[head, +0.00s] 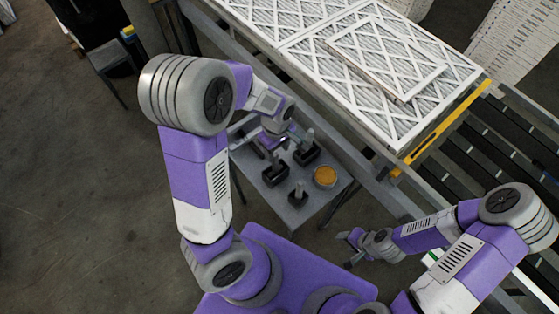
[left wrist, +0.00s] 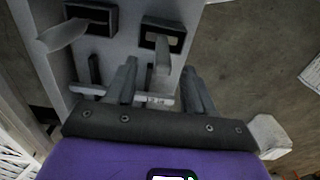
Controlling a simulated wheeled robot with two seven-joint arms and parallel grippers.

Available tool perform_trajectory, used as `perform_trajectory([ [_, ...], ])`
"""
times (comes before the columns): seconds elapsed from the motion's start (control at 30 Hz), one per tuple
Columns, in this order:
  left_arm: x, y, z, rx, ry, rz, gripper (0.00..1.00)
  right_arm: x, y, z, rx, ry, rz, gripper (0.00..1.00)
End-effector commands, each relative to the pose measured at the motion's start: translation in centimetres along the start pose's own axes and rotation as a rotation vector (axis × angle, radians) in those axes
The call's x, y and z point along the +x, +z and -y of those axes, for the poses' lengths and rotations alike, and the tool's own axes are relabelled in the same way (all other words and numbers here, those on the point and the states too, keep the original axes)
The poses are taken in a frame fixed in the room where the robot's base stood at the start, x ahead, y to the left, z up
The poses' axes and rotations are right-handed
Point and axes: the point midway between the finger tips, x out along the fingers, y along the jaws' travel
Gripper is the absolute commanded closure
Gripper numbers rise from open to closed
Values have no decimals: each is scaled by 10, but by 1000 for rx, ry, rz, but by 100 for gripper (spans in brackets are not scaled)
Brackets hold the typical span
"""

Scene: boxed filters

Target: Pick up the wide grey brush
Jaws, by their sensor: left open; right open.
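Several dark, block-like pieces with upright grey handles stand on a small grey table in the head view, one at the right (head: 306,154), one in the middle (head: 276,175) and one at the front (head: 298,195). I cannot tell which is the wide grey brush. My left gripper (head: 270,148) is over the far part of the table, partly hidden by its own arm. In the left wrist view its fingers (left wrist: 160,70) are open, with a grey handle (left wrist: 161,55) showing beyond the gap between them. My right gripper (head: 354,243) is open and empty, off the table to the right.
The small table (head: 322,199) also bears a round orange-topped item (head: 325,176). Large white pleated filters (head: 390,60) lie on a conveyor behind it, with a yellow strip (head: 440,130) at the edge.

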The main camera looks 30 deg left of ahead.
Motion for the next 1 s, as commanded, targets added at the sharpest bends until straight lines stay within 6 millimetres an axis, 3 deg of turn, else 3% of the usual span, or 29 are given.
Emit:
perform_trajectory([
  [0.4,56,-7,1,1,-4,1,47,5,0,-2,0,0,0,51],
  [0.7,62,-7,0,2,0,1,47,5,0,-2,0,0,0,51],
  [0.77,62,-7,0,2,0,1,53,5,0,-2,0,0,0,51],
  [1.0,62,-7,0,2,0,0,90,5,0,-2,0,0,0,51],
])
